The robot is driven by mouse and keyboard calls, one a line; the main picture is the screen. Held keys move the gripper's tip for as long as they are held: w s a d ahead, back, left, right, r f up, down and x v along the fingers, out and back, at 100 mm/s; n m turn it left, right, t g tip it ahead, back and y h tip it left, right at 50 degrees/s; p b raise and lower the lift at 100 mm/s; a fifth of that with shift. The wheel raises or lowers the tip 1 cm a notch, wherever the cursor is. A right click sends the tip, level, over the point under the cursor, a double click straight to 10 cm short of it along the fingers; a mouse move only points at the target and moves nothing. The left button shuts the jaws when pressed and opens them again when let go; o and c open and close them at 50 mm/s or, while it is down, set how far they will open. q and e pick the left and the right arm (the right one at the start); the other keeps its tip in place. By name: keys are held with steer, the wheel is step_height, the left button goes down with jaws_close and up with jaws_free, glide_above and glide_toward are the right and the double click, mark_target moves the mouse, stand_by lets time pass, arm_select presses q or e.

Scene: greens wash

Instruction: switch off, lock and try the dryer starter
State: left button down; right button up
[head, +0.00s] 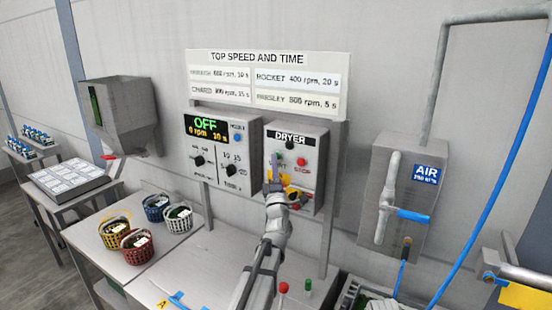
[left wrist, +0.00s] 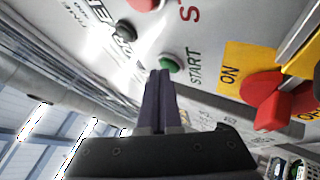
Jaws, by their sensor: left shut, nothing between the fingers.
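The dryer starter (head: 317,150) is a grey box marked DRYER, with a red STOP button (head: 301,161) and a green START button (left wrist: 170,63). Low on it is a yellow ON/OFF plate (left wrist: 230,78) with a red switch handle (left wrist: 272,103); I cannot tell its exact setting. A yellow piece with a grey bar (left wrist: 297,40) is at the plate's edge, partly cut off. My left gripper (head: 273,182) is shut and empty, its tips (left wrist: 164,75) at the START button, touching or almost so. My right gripper is not in view.
Left of the starter is a control box (head: 215,165) reading OFF. Several baskets, including a white one (head: 178,219), stand on the bench. An air panel (head: 425,210) with a blue handle is on the right. Small red (head: 283,287) and green (head: 308,286) items are near the front.

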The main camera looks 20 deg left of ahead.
arm_select(q)
steer(key=shift+w, duration=0.15)
steer(key=shift+s, duration=0.2)
stand_by(0.3)
steer(key=shift+s+a, duration=0.1)
steer(key=shift+s, duration=0.55)
steer(key=s, duration=0.5)
steer(key=shift+a, duration=0.35)
steer(key=shift+f, duration=0.1)
stand_by(0.5)
